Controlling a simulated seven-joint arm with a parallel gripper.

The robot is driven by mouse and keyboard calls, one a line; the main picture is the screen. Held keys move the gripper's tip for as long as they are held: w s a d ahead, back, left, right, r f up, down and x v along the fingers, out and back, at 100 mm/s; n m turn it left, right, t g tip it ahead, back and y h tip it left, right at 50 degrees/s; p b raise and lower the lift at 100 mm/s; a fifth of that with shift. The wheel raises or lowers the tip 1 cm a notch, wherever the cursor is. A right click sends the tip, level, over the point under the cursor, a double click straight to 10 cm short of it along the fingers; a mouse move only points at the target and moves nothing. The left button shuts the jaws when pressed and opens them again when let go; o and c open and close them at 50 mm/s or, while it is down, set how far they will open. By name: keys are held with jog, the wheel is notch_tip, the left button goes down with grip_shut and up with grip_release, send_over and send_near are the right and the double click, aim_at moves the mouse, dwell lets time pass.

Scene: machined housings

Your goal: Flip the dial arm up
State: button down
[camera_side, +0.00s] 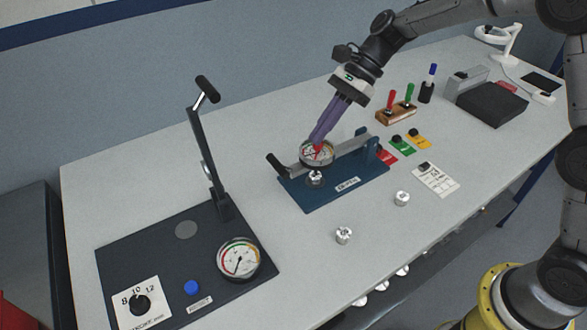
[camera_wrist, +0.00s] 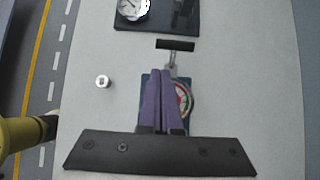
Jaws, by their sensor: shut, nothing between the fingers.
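The dial arm is a grey bar (camera_side: 350,140) lying low over a blue base (camera_side: 345,192), hinged at a blue bracket at its right end. It carries a round dial (camera_side: 304,156) and ends at the left in a black handle (camera_side: 277,165). In the wrist view the black handle (camera_wrist: 175,45) lies beyond my fingertips, and the dial (camera_wrist: 187,100) is partly hidden behind my fingers. My gripper (camera_side: 317,147) has purple fingers, shut and empty, slanting down over the dial. In the wrist view my gripper (camera_wrist: 167,76) points toward the handle. I cannot tell whether it touches the dial.
A dark plate (camera_side: 160,248) at the left holds an upright lever (camera_side: 203,150), a gauge (camera_side: 238,260) and a blue button. Small metal cylinders (camera_side: 344,236) (camera_side: 402,198) stand in front of the base. Coloured cards (camera_side: 402,145) and a wooden switch block (camera_side: 396,115) lie behind right.

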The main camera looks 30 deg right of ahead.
jog(key=x, duration=1)
jog(key=shift+r, duration=0.1)
dwell(0.3)
notch_tip(320, 180, up, 15)
jog(key=y, duration=0.8)
send_over(325, 155)
jog(key=d+r, duration=0.2)
jog(key=d, duration=0.5)
jog(key=d+r, duration=0.2)
jog(key=d, duration=0.5)
jog(key=shift+r, duration=0.35)
jog(key=shift+s, duration=0.1)
